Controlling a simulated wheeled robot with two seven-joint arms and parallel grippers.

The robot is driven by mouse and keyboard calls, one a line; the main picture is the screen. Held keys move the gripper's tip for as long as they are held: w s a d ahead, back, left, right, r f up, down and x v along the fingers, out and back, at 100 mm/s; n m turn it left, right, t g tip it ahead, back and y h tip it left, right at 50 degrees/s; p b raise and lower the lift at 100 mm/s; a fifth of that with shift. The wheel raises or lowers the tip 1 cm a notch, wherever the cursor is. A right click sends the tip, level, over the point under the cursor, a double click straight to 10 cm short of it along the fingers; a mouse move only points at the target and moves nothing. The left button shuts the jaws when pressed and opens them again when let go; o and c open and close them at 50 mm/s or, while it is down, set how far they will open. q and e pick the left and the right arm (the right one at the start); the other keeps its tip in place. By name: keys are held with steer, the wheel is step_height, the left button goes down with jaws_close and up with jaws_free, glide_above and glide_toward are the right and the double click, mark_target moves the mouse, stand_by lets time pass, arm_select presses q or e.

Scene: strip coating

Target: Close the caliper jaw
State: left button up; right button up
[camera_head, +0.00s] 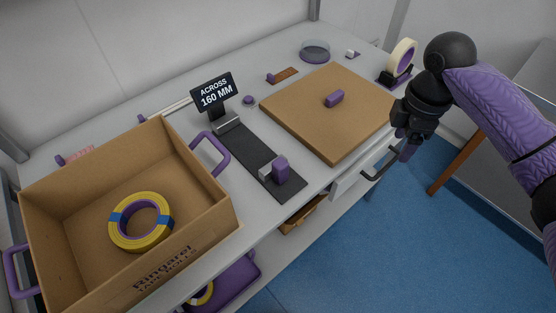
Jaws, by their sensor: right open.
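The caliper is a dark flat bar (255,160) lying on the bench, running from back left to front right. A grey jaw block (227,122) stands at its far end, near the sign reading "ACROSS 160 MM" (213,94). A second jaw, a grey block with a purple grip (280,169), stands near the front end. A wide empty gap lies between the two jaws. My right gripper (406,150) is open and empty, in front of the bench's right part, well to the right of the caliper and apart from it. My left gripper is out of view.
A cardboard box (228,218) with purple handles stands left of the caliper, holding a yellow and blue ring roll (141,221). A tape dispenser (400,62) stands at the back right.

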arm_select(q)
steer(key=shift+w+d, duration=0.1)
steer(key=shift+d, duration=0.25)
arm_select(e)
steer(key=shift+c, duration=0.2)
